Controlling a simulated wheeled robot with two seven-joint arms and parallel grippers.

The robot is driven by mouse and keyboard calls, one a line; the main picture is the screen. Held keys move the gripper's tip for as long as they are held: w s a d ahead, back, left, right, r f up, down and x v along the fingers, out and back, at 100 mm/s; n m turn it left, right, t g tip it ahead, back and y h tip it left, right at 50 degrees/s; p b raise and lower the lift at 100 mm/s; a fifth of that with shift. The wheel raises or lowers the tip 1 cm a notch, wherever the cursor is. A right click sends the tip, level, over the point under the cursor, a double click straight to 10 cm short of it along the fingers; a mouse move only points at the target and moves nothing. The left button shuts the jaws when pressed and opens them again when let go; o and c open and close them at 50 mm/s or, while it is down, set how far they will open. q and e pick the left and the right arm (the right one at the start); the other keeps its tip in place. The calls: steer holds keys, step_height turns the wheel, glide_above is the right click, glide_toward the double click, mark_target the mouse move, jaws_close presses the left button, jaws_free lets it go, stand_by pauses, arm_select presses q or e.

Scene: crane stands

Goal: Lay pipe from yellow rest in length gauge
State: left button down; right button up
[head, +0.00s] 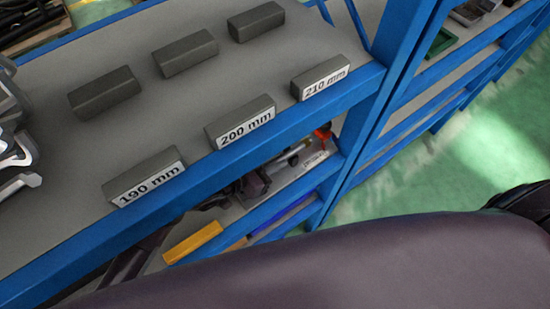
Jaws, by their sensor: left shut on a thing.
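The length gauges are dark grey blocks in front and back pairs on a grey shelf top. The labelled front blocks are the 190 mm block (145,178), the 200 mm block (240,121) and the 210 mm block (320,76). A plain block stands behind each, with bare surface between. My left gripper (22,165) is at the left edge, left of the 190 mm pair, partly cut off by the frame. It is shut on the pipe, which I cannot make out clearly. I cannot identify the yellow rest. My right gripper is not in view.
A blue frame rail (190,187) edges the shelf front, and a blue post (405,50) rises at its right. A lower shelf holds a yellow bar (192,242) and several small items. Green floor (450,150) is open at the right.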

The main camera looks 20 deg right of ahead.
arm_select(q)
steer(key=shift+s+a, duration=0.2)
steer(key=shift+a, duration=0.3)
steer(key=c, duration=1.3)
jaws_free()
steer(key=b+v, duration=0.1)
steer(key=v, duration=0.6)
steer(key=shift+a+f, duration=0.1)
steer(key=shift+f, duration=0.05)
steer(key=shift+s+a+r, duration=0.15)
steer(key=shift+a+r, duration=0.1)
steer(key=shift+r, duration=0.05)
